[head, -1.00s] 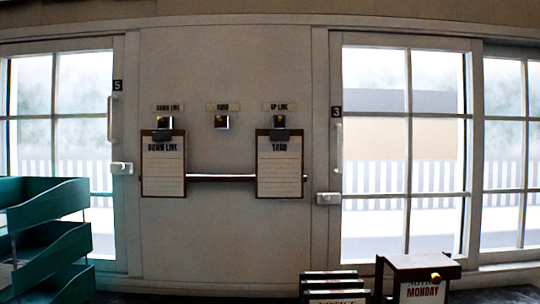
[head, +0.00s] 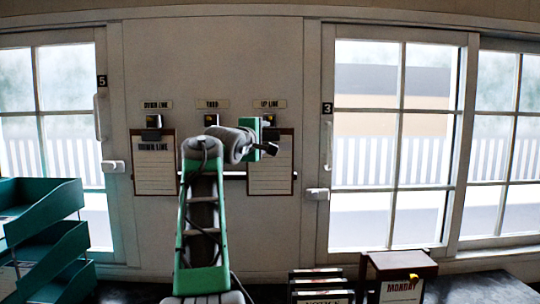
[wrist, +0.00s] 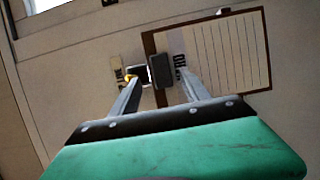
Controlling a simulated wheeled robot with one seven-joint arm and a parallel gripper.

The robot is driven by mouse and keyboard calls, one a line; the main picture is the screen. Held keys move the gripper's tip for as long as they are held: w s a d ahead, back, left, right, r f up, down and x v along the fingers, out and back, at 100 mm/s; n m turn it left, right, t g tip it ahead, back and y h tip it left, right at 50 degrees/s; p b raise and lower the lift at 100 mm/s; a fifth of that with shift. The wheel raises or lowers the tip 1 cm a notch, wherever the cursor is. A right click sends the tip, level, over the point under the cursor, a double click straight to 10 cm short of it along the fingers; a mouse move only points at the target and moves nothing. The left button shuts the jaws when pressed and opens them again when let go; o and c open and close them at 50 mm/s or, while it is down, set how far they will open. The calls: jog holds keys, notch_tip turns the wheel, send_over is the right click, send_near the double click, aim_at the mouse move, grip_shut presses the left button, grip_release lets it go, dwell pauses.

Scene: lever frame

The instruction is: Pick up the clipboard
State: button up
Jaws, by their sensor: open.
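Two brown clipboards with white lined sheets hang on the wall in the head view. The left clipboard (head: 155,170), headed "DOWN LINE", hangs at a hook under the left label. The right clipboard (head: 270,178), headed "YARD" a second ago, hangs under the "UP LINE" label; my gripper hides its top. It also shows tilted in the wrist view (wrist: 225,55), with its dark clip (wrist: 160,71) beside a metal hook (wrist: 136,73). My gripper (wrist: 157,78) is open, with the clip between its fingers in the picture. I cannot tell whether they touch it.
A middle hook (head: 211,120) under the "YARD" label holds nothing. A rail (head: 232,174) runs between the clipboards. Teal trays (head: 45,240) stand at the left.

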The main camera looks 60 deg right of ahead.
aim_at(270, 135)
jog(key=d+p, duration=0.1)
jog(key=d, duration=0.2)
jog(key=shift+w+d+f, duration=0.15)
jog(key=shift+d, duration=0.15)
jog(key=shift+a, duration=0.15)
jog(key=shift+c, duration=0.7)
jog(key=c, duration=0.3)
grip_shut()
